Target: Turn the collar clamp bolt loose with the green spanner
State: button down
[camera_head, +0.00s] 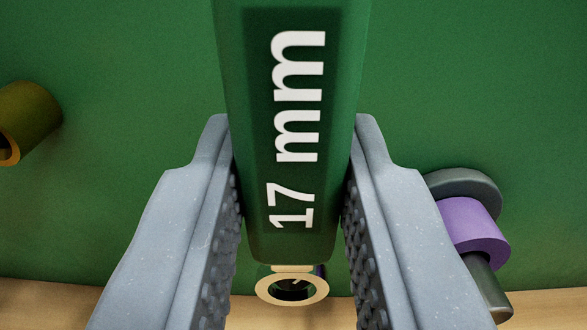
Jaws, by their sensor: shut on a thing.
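The green spanner's handle (292,130), marked "17 mm" in white, fills the upper middle of the view. Its upper part runs out of the top of the frame, so no spanner jaw shows there. My gripper (294,165) is shut on the handle, with one grey ridged finger on each side. The handle's lower end shows between the fingers. A pale brass-coloured ring with a dark opening (264,290) shows just below that end; I cannot tell whether it touches the handle. I cannot make out a collar clamp bolt.
A green panel (120,190) fills the background. A brass-coloured hollow tube (30,115) sticks out at the left. A purple collar (472,228) sits on a dark grey stem at the right, near my right finger. A pale wood-coloured surface (40,305) runs along the bottom.

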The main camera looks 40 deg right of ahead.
jog(key=shift+w+a+n, duration=0.15)
jog(key=shift+a+n, duration=0.1)
jog(key=shift+n, duration=0.05)
jog(key=a+n, duration=0.1)
jog(key=w+a+n+p, duration=0.1)
jog(key=n, duration=0.1)
jog(key=shift+w+f, duration=0.2)
jog(key=shift+f, duration=0.1)
jog(key=shift+a+n, duration=0.15)
jog(key=shift+n, duration=0.15)
jog(key=shift+w+a+f+n, duration=0.4)
jog(key=shift+a+n, duration=0.1)
jog(key=shift+n, duration=0.4)
jog(key=shift+s+f, duration=0.1)
jog(key=shift+s+a, duration=0.35)
jog(key=shift+s, duration=0.1)
